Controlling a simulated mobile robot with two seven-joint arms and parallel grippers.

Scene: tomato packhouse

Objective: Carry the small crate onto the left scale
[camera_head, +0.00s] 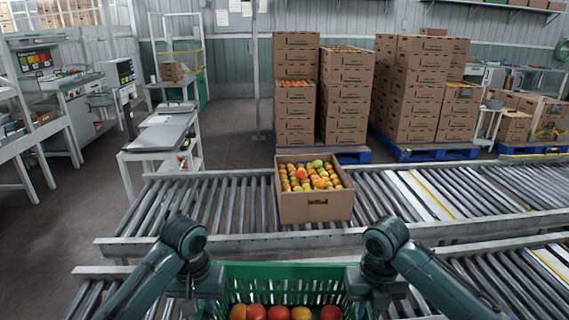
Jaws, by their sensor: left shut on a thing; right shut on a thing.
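A green plastic crate (285,271) with several red and orange tomatoes in it is at the bottom middle, cut off by the lower picture edge. My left gripper (212,284) is shut on the crate's left side. My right gripper (362,284) is shut on its right side. The fingertips are mostly hidden against the crate. A grey flat-topped weighing bench (160,138), with a display post (122,72) beside it, stands at the left beyond the conveyor. Another station with a screen (38,60) is farther left. I cannot tell which is the left scale.
A cardboard box (316,207) of mixed-colour tomatoes sits on the roller conveyor (232,205) just ahead. Another roller conveyor (500,285) runs nearer me. Stacked cartons (415,90) stand on blue pallets behind. Bare floor (80,210) lies to the left.

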